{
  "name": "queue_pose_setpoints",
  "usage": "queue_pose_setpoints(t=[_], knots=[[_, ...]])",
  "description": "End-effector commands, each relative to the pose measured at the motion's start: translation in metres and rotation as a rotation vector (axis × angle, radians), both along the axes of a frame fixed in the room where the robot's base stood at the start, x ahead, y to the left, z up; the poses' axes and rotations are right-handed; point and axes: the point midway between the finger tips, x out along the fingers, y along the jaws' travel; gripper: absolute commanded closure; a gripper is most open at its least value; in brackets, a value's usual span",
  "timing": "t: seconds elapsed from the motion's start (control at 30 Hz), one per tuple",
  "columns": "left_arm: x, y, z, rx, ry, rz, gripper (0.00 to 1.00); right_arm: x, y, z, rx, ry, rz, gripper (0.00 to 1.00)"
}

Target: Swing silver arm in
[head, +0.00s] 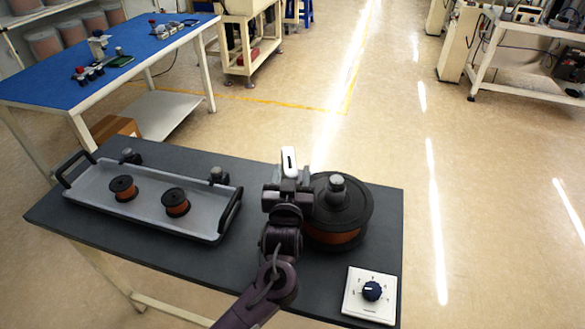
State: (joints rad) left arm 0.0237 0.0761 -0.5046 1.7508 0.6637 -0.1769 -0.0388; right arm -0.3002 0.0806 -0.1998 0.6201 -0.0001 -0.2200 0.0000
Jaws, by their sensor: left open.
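A dark round feeder (354,211) with a copper-coloured lower part and a grey knob on top stands on the dark table. My left gripper (289,190) is open at the feeder's left side, its arm rising from the bottom of the head view. A small pale piece with a dark slot (289,160) shows just beyond the gripper; I cannot tell what it belongs to. I cannot make out a separate silver arm; the gripper and my arm hide the feeder's left side. I cannot tell whether the gripper touches the feeder. My right gripper is not in view.
A grey tray (91,193) with black handles holds two copper spools (123,188) (175,203) at the left. A white dial box (370,294) sits near the table's front right. A blue-topped bench (130,40) stands behind. Open floor lies right of the table.

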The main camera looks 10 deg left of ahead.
Motion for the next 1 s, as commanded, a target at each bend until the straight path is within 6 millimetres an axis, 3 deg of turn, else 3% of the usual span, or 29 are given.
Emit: queue_pose_setpoints(t=[0.1, 0.3, 0.63, 0.83, 1.0], knots=[[-0.023, -0.004, -0.002, -0.002, 0.002, -0.001, 0.50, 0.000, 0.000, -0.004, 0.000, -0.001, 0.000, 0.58], [-0.048, -0.007, -0.002, 0.000, 0.002, 0.000, 0.50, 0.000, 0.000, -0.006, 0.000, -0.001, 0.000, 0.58], [-0.053, -0.008, 0.000, 0.000, 0.000, 0.000, 0.50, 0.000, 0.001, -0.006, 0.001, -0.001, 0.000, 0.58], [-0.055, -0.002, -0.002, -0.063, -0.009, -0.004, 0.75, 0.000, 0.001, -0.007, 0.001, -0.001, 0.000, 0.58], [-0.065, 0.019, -0.008, -0.329, -0.047, -0.030, 0.97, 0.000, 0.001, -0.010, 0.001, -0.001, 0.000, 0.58]])
